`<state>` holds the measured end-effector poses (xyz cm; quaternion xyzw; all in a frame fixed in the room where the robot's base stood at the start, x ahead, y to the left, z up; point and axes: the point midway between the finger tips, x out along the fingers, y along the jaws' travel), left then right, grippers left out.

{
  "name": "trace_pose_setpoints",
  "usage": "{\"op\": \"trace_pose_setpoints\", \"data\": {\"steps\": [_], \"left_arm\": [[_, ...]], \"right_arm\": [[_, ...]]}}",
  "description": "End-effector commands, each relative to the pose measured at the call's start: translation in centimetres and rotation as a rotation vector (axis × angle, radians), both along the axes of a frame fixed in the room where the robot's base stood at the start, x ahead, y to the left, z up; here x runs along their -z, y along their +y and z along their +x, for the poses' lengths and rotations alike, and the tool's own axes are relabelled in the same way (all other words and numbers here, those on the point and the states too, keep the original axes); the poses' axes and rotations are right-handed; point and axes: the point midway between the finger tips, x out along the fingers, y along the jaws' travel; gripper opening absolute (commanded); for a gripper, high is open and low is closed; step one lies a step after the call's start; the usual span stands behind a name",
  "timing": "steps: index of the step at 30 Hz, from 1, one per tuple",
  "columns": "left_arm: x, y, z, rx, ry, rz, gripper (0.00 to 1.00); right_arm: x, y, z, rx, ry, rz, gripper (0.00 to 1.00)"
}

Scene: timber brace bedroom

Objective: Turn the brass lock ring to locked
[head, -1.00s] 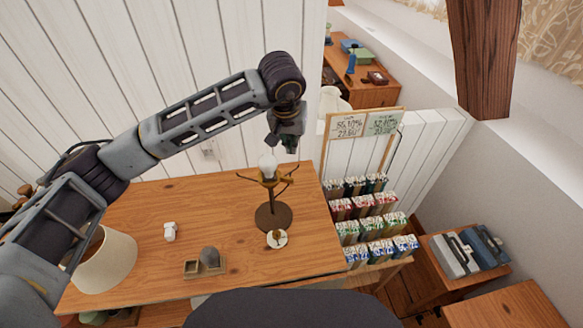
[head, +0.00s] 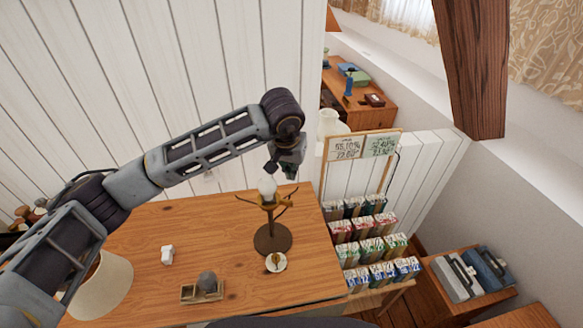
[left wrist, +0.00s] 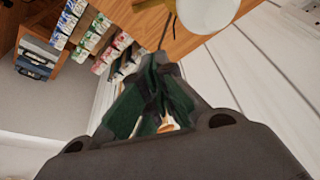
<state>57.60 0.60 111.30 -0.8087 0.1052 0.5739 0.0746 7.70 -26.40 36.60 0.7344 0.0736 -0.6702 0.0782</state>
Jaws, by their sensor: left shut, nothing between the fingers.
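A lamp stand (head: 273,240) with a dark round base stands on the wooden desk. It has curved arms and a bare white bulb (head: 267,187) on top. A brass-coloured collar (head: 267,201) sits just under the bulb; I cannot read any lock mark on it. My left gripper (head: 291,175) is shut and empty, just above and to the right of the bulb. In the left wrist view its green-padded fingers (left wrist: 157,100) are together, and the bulb (left wrist: 208,10) shows at the top edge. My right gripper is not in view.
A pale disc with a brass-coloured piece (head: 275,263) lies in front of the lamp base. A small tray (head: 187,294) with a grey knob, a white block (head: 168,254) and a cream lampshade (head: 105,285) are on the desk. A rack of boxes (head: 372,245) stands beside its right edge.

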Motion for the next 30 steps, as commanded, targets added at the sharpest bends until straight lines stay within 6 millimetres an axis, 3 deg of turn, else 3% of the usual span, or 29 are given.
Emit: {"op": "trace_pose_setpoints", "data": {"steps": [24, 30], "left_arm": [[7.8, -0.7, 2.5, 0.000, 0.003, 0.001, 0.00], [7.6, -0.4, 1.2, 0.001, 0.002, 0.000, 0.00]], "right_arm": [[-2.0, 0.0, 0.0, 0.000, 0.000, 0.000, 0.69], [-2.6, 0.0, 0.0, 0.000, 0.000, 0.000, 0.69]]}}
